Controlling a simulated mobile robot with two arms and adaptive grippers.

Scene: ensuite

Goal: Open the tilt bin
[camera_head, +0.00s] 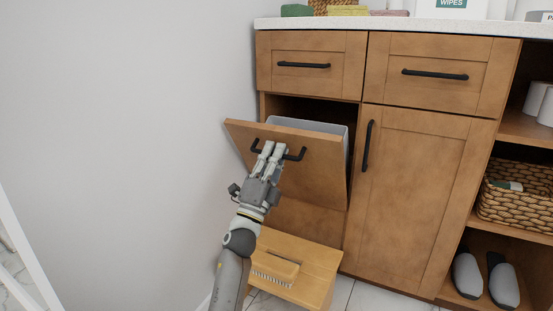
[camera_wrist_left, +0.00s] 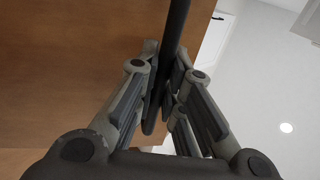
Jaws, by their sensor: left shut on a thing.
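The wooden tilt bin front (camera_head: 312,172) leans outward at its top, partly open, in the lower left of the cabinet. A grey bin liner (camera_head: 335,128) shows behind its upper edge. My left gripper (camera_head: 272,147) is shut on the black bar handle (camera_head: 296,155) near the top of the front. In the left wrist view the fingers (camera_wrist_left: 163,95) close around the dark handle bar (camera_wrist_left: 176,30), with the wooden front (camera_wrist_left: 70,60) at the left. The inside of the bin is mostly hidden. My right gripper is not in view.
A wooden step stool (camera_head: 318,268) with a brush (camera_head: 274,270) on it stands on the floor below the bin front. A grey wall (camera_head: 120,120) is close on the left.

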